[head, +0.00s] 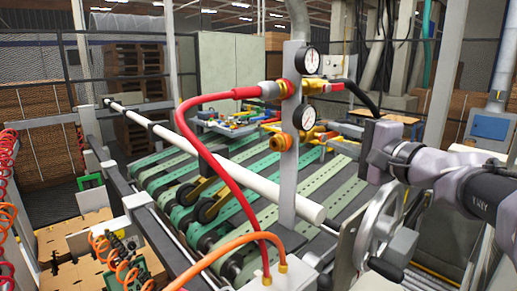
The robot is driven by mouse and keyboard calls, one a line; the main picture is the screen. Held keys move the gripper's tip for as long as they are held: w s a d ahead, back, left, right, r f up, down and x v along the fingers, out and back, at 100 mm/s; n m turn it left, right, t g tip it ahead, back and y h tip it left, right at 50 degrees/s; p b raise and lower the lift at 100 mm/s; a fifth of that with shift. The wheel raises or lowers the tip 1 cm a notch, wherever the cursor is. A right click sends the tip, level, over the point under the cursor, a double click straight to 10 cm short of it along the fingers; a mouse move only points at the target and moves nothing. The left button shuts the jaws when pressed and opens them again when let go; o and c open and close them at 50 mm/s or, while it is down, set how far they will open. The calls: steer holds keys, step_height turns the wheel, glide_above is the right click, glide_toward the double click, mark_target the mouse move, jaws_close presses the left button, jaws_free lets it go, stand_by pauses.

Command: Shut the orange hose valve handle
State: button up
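A grey upright post (288,205) carries two round gauges (307,61), brass fittings and hoses. A small orange round knob or fitting (281,142) sits low on its left side. A brass fitting (322,135) with an orange-yellow part sticks out to the right beside the lower gauge. I cannot tell which part is the valve handle or how it is turned. An orange hose (225,245) arches from a pale box (264,279) at the post's foot. My gripper (373,148) is right of the post, apart from the fittings; its fingers cannot be made out.
A red hose (184,112) loops left from the post's upper fitting. A black hose (366,97) leaves it to the right. A metal handwheel (383,215) stands below my arm.

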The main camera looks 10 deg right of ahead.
steer(key=shift+s+a+f+m+g+p, duration=0.2)
steer(key=shift+m+p, duration=0.8)
steer(key=shift+p, duration=1.5)
steer(key=shift+w+d+f+m+g+p, duration=0.1)
steer(key=shift+f+m+g+p, duration=0.2)
steer(key=shift+m+p, duration=1.45)
steer(key=p, duration=0.4)
steer(key=m+g+p, duration=0.1)
steer(key=p, duration=0.3)
steer(key=shift+s+a+f, duration=0.15)
steer(key=shift+a+f, duration=0.05)
steer(key=shift+f, duration=0.2)
steer(key=s+d+m+g+y+p, duration=0.2)
steer(key=s+m+y+p, duration=0.1)
steer(key=s+m+p, duration=0.6)
steer(key=shift+d+r+g, duration=0.2)
steer(key=shift+r+g, duration=0.1)
steer(key=shift+w, duration=0.1)
